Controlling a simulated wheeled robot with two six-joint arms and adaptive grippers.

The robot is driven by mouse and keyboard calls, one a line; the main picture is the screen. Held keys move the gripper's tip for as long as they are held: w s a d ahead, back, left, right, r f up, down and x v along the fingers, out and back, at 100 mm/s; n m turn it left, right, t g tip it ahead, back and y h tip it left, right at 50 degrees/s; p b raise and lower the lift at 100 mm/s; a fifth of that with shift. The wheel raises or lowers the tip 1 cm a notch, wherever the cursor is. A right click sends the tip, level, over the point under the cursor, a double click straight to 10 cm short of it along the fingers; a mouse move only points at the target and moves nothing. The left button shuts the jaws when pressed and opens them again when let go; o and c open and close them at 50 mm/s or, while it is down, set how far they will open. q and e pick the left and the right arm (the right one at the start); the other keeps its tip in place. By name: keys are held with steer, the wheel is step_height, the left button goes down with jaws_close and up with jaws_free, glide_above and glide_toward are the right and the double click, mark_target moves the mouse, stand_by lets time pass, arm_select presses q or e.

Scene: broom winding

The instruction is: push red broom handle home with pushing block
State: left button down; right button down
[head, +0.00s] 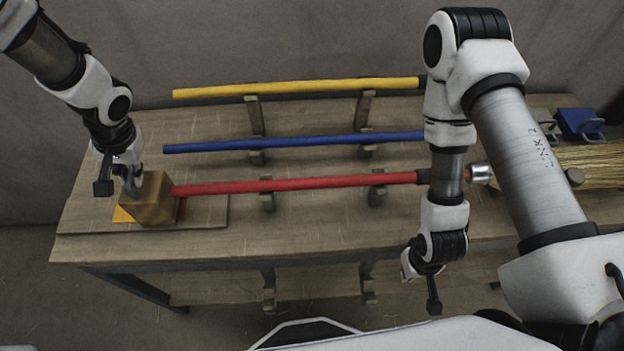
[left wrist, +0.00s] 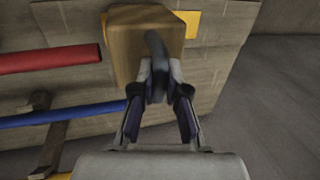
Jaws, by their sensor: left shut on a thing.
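The red broom handle (head: 300,184) lies along wooden supports at the front of the bench. Its right end reaches a metal ferrule (head: 481,173) beside the straw broom head (head: 600,165); my right arm partly hides this joint. The brown pushing block (head: 148,199) stands at the handle's left end, touching or very near it. My left gripper (head: 128,178) is shut on the block's grey grip, which also shows in the left wrist view (left wrist: 156,60). My right gripper (head: 432,297) hangs before the bench's front edge, and its finger opening is not clear.
A blue handle (head: 290,142) and a yellow handle (head: 300,88) lie on supports behind the red one. An orange-yellow patch (head: 122,215) shows under the block on a wooden board (head: 205,212). A blue clamp-like piece (head: 581,123) sits at the back right.

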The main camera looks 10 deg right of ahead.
mark_target(174, 188)
arm_select(q)
steer(key=shift+s+d+f+p, duration=0.1)
steer(key=shift+s+d+p, duration=0.1)
steer(key=shift+d+p, duration=0.95)
steer(key=shift+s+d+p, duration=0.2)
steer(key=shift+d+p, duration=0.85)
steer(key=shift+p, duration=0.15)
steer(key=shift+s+d+p, duration=0.1)
steer(key=shift+d+p, duration=1.75)
steer(key=shift+p, duration=0.75)
steer(key=shift+f, duration=0.1)
steer(key=c, duration=1)
jaws_free()
steer(key=o, duration=0.4)
steer(key=shift+o, duration=0.2)
steer(key=shift+w, duration=0.2)
